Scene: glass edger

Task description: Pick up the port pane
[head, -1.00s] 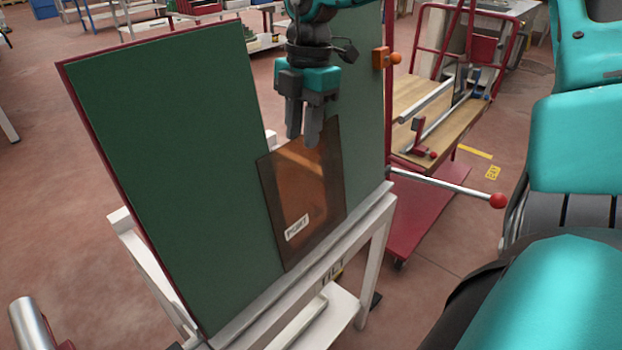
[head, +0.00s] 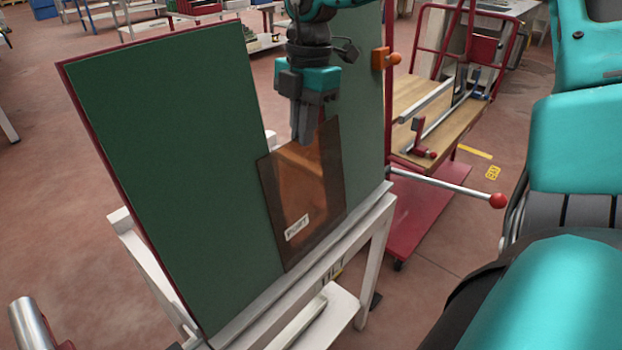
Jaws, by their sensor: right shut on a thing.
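The port pane (head: 300,195) is a brown, see-through sheet with a white "PORT" label near its lower left. It leans upright in the gap between two green panels of the rack, its lower edge at the white ledge (head: 335,255). My right gripper (head: 306,138) comes down from above and is shut on the pane's top edge. The fingers hide a small part of that edge. My left gripper is not in view.
A large green panel (head: 165,150) stands left of the pane, and a narrower one (head: 362,120) right of it. A bar with a red knob (head: 497,201) sticks out at right. A red trolley (head: 430,210) stands behind.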

